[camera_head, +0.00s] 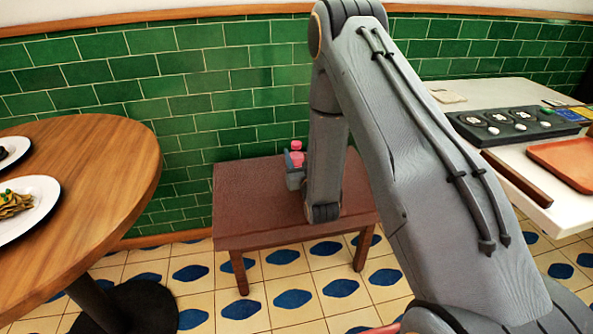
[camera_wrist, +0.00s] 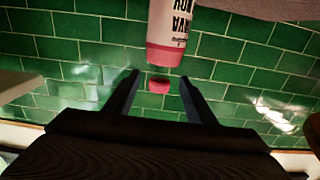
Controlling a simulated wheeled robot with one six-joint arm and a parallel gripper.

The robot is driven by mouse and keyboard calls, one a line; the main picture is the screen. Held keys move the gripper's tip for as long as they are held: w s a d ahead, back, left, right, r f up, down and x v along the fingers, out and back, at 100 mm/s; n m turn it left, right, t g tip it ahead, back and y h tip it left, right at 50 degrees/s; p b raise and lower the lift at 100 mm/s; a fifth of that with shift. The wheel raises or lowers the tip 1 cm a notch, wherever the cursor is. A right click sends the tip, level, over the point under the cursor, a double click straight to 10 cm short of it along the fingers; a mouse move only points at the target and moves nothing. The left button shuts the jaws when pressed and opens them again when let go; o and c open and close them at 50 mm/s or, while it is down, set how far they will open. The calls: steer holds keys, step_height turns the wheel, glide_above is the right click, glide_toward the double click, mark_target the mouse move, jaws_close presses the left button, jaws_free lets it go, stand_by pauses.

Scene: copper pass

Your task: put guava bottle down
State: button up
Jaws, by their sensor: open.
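The guava bottle (camera_wrist: 178,28) shows in the wrist view as a pale body with upside-down dark lettering, a pink band and a separate-looking pink cap (camera_wrist: 159,86). In the head view its pink top (camera_head: 297,158) shows over the brown table, just left of my arm; its lower part is hidden. My gripper (camera_wrist: 159,76) is open, with one dark finger on each side of the cap in the wrist view. A gap shows between the cap and both fingers. Whether the bottle's base touches the table is hidden.
The brown table (camera_head: 250,206) stands against a green tiled wall (camera_head: 215,95), its left part bare. A round wooden table (camera_head: 95,195) with plates is at left.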

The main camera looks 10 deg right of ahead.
mark_target(294, 142)
steer(key=shift+w+r+b, duration=0.1)
steer(key=shift+w+b, duration=0.4)
steer(key=shift+w, duration=3.4)
jaws_close()
